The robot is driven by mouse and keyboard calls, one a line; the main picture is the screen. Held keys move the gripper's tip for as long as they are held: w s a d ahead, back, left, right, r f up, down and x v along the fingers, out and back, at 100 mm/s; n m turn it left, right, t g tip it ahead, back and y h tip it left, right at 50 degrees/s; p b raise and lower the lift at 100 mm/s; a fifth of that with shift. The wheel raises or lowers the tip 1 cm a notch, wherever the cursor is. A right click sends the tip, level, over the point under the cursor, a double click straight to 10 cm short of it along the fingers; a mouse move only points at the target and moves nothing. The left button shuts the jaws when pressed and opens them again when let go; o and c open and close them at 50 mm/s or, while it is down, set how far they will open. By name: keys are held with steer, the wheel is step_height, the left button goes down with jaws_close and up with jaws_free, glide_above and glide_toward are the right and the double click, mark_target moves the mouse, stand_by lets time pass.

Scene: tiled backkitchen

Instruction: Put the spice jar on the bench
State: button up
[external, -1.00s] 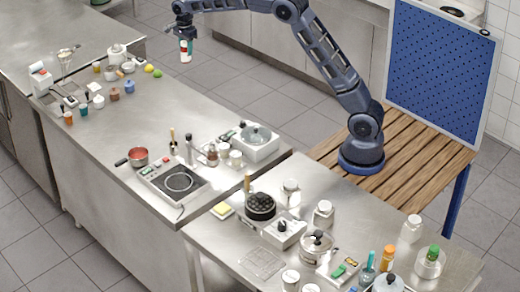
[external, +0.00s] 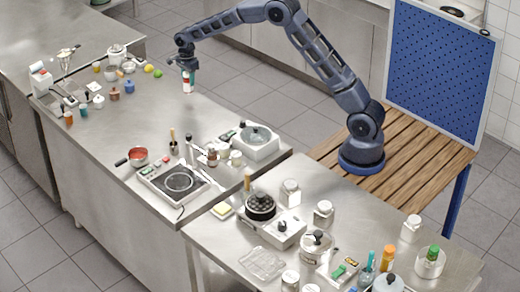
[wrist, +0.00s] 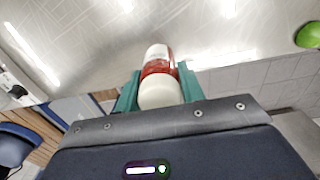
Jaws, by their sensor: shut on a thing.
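The spice jar is a small cylinder with a white cap, a red band and a pale end. It shows in the external view (external: 187,84) and in the wrist view (wrist: 160,88). My gripper (external: 188,68) is shut on it, with green fingers on either side of the jar in the wrist view. The jar hangs in the air near the right edge of the long steel bench (external: 150,110). Its height over the bench top is hard to judge. The jar's sides are partly hidden by the fingers.
Bare steel lies left of the jar in the external view. Lemon, lime (external: 157,73), bowls and small jars crowd the bench's far end. A red pan (external: 138,155) and a hot plate (external: 176,182) stand nearer. Tiled floor lies beyond the right edge.

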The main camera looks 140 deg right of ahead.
mark_target(189, 87)
steer(key=shift+f, duration=2.1)
steer(key=shift+f, duration=0.15)
steer(key=o, duration=1.1)
steer(key=shift+c, duration=0.2)
